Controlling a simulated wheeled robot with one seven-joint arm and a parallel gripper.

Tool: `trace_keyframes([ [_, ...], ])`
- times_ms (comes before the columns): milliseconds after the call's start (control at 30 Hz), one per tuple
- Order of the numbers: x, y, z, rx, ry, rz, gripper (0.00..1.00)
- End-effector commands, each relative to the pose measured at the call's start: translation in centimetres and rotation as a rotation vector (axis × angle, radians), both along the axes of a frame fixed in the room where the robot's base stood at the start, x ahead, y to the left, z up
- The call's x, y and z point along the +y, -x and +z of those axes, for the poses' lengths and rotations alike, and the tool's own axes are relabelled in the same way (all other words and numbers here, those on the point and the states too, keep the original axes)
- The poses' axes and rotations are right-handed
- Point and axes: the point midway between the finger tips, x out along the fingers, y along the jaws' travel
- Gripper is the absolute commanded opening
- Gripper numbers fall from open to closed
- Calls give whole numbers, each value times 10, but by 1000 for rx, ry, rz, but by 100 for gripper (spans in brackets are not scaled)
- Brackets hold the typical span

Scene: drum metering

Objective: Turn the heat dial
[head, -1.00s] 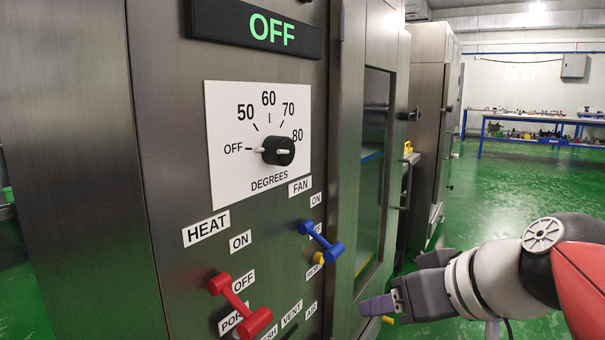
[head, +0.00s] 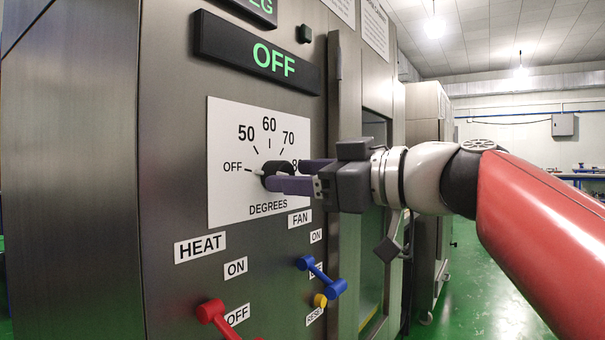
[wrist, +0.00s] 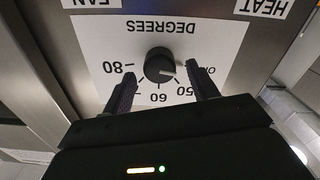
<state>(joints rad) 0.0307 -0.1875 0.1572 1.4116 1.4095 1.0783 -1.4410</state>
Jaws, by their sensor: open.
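The heat dial is a black round knob (head: 276,171) on a white plate (head: 228,205) marked OFF, 50, 60, 70, 80 and DEGREES. Its white pointer line is toward OFF. The display (head: 258,52) above reads OFF in green. My gripper (head: 292,176) is open at the dial, with one finger over its upper right edge and one across its lower right, partly hiding it. In the wrist view the knob (wrist: 158,65) sits between and just beyond the two fingertips (wrist: 159,73), with a visible gap on each side.
Below the dial are a red HEAT lever (head: 213,312), a blue FAN lever (head: 320,275) and a small yellow knob (head: 320,300). A cabinet door with a window and handle lies to the right. Green floor is open farther right.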

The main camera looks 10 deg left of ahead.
Motion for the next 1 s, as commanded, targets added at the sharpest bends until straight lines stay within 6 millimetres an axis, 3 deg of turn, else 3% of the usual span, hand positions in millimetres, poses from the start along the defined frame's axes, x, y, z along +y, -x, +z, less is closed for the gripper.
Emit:
trace_keyframes([
  [200,17,-7,0,1,-1,-1,59],
  [467,19,-8,0,1,-1,-1,59],
  [800,18,-8,0,1,0,-1,16],
  [1000,18,-8,-1,10,-3,-1,14],
])
